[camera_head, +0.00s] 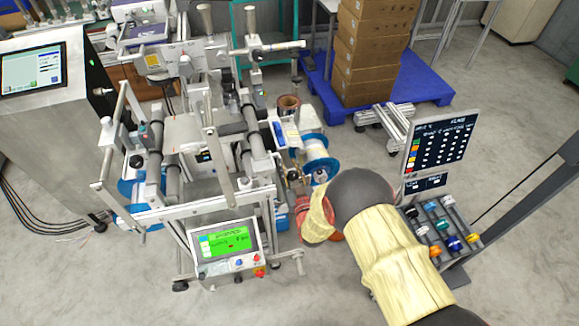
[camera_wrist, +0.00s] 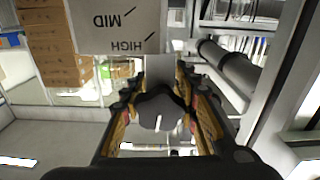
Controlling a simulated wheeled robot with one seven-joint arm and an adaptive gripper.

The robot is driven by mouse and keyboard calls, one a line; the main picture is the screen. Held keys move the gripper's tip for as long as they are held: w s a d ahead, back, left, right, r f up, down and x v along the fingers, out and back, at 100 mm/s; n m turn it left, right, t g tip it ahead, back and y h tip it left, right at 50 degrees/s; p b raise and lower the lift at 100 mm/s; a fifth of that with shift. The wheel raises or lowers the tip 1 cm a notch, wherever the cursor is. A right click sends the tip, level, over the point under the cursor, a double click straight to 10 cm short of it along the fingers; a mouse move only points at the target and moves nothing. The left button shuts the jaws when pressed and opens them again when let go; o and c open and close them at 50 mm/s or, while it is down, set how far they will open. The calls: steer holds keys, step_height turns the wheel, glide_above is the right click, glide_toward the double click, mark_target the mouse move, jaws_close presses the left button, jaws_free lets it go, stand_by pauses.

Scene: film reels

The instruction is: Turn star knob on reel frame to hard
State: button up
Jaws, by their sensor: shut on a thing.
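In the wrist view, the dark star knob (camera_wrist: 159,112) with a white pointer mark sits between the two fingers of my gripper (camera_wrist: 160,100). The fingers are closed on its sides. Beyond it is a grey label plate (camera_wrist: 115,25) with tick marks and the words MID and HIGH, upside down in this view. No HARD label is readable. In the head view, my arm with its yellowish cover reaches the right side of the reel frame (camera_head: 232,200). There my arm hides the knob and the fingertips.
A blue-and-white reel (camera_head: 317,160) is just behind my wrist. A control box with a green screen (camera_head: 227,243) is on the frame's front. A stand with a dark display (camera_head: 440,145) and colored rolls is to the right. Cartons (camera_head: 372,50) stand on a blue pallet behind.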

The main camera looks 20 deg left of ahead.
jaws_close()
stand_by(0.3)
steer(key=m+b, duration=0.1)
steer(key=m, duration=0.4)
steer(key=shift+b, duration=0.35)
steer(key=o, duration=1)
jaws_free()
steer(key=v, duration=1.2)
steer(key=shift+f, duration=0.1)
